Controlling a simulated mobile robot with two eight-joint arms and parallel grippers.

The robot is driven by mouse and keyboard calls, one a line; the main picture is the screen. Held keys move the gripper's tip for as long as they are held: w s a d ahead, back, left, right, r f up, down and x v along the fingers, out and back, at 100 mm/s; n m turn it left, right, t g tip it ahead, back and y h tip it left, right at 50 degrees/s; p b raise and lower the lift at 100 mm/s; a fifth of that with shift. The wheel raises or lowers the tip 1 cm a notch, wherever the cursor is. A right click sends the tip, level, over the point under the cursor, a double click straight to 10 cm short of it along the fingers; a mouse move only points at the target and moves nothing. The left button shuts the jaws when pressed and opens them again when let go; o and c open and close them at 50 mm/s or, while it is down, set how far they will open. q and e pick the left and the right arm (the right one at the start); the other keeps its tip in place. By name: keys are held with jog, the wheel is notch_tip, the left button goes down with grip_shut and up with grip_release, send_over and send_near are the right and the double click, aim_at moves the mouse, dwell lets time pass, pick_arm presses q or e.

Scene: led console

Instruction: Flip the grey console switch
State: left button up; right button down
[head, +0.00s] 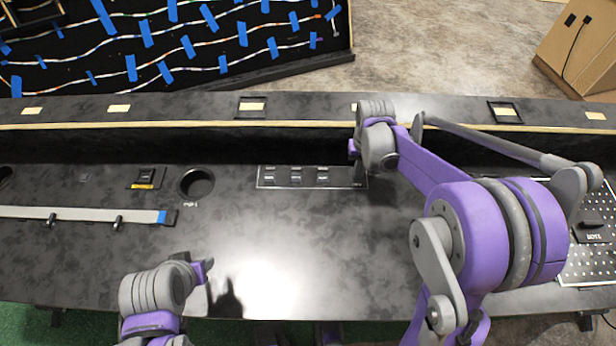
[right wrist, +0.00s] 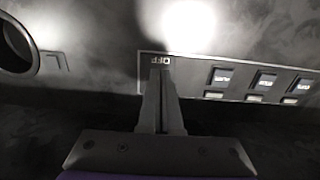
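A thin-framed switch panel (head: 311,184) is set in the dark console top. Three small dark switches (head: 296,176) sit in a row on it; they also show in the right wrist view (right wrist: 262,82). My right gripper (head: 358,178) is low over the panel's right end. In the right wrist view its narrow fingers (right wrist: 160,76) look closed together, tips beside an upside-down "OFF" label (right wrist: 161,60). Any switch under the fingers is hidden, and I cannot tell whether they touch it.
A round hole (head: 196,182) and a small boxed switch (head: 147,176) lie left of the panel. A grey strip (head: 80,214) with a blue end lies further left. A raised ledge (head: 200,110) runs along the back. The console's middle front is clear.

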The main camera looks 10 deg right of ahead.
jog(key=shift+w+d, duration=0.1)
jog(key=shift+w, duration=0.2)
notch_tip(320, 180, up, 7)
jog(key=p, duration=0.4)
jog(key=shift+s, duration=0.4)
dwell(0.6)
jog(key=s+a+r+n+t, duration=0.1)
jog(key=s+a+r+t, duration=0.1)
jog(key=s, duration=0.6)
jog(key=s+a+r+n+t, duration=0.1)
jog(key=s+a+r+t, duration=0.1)
jog(key=s+a, duration=0.3)
jog(key=s+t, duration=0.1)
jog(key=s, duration=0.3)
jog(key=shift+a+n, duration=0.2)
jog(key=shift+n, duration=0.1)
